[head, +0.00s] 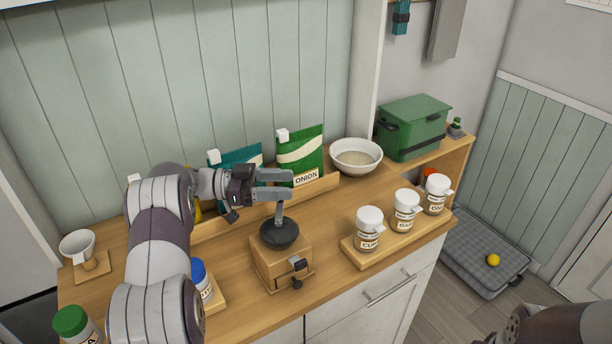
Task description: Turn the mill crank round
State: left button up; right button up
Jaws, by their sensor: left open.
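The mill (283,260) stands on the wooden counter, with a square wooden body, a small front drawer with a dark knob and a black domed top (280,233). A grey upright piece, seemingly the crank (279,212), rises from the dome towards my gripper; its upper end is hidden or merges with the fingers. My left gripper (288,184) is open above the mill, its two fingers pointing right. I cannot tell whether a finger touches the crank. My right gripper is out of view; only part of my right arm shows at bottom right.
White-lidded jars (369,218) stand on a wooden tray right of the mill. An onion packet (300,158) and a teal packet (240,158) stand behind in a rack. A bowl (356,150) sits at back right. A blue-lidded jar (199,272) stands left, by my arm.

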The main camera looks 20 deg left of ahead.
pick_arm(q)
notch_tip(320, 180, up, 2)
jog(key=shift+r, duration=0.2)
jog(key=d+r+b, duration=0.1)
jog(key=d+r, duration=0.2)
jog(key=d, duration=0.3)
jog(key=s+d+r+b, duration=0.1)
jog(key=d+r, duration=0.3)
jog(key=d, duration=0.1)
jog(key=shift+s+d, duration=0.15)
jog(key=shift+d, duration=0.25)
jog(key=shift+f, duration=0.1)
